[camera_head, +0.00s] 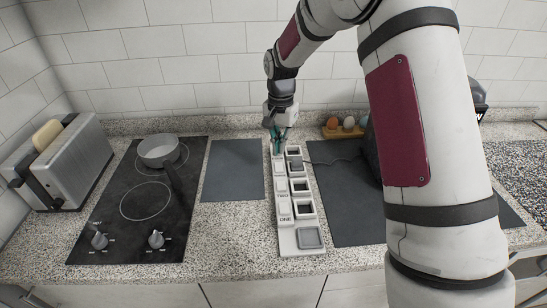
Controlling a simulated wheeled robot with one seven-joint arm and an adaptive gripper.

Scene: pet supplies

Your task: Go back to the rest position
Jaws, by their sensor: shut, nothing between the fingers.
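My gripper (277,146) points down over the far end of a long pale tray (284,232) with square compartments. The gripper is small in this view, and its fingers look shut with nothing visible between them. Whether the fingertips touch the tray cannot be told. The tray has dark-lined square openings along its right side, lettering along its left strip, and a grey square (309,238) at the near end. My arm comes in from the right and hides part of the counter.
A black cooktop (110,228) with a grey pan (159,150) and a toaster (72,160) stand at left. Dark mats (233,172) lie either side of the tray. A wooden holder (330,133) with eggs stands at the back. A tiled wall (190,60) closes the rear.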

